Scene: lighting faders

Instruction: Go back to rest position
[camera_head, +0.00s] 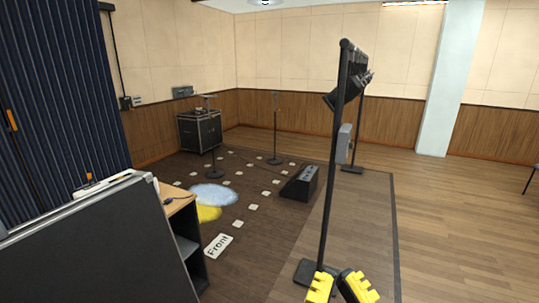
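My gripper (338,287) shows at the bottom edge, right of centre, with two yellow-padded fingers apart and nothing seen between them. The rest of it and most of my arm are out of view. It appears in front of the base of a tall black stand (331,170). A large dark panel (100,248) fills the lower left, in front of a wooden desk (178,203). No lighting faders can be made out.
Stage lights hang on the stand's top (350,92). A black wedge speaker (300,184), a microphone stand (275,130) and a black case (199,131) stand on the dark carpet (255,220).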

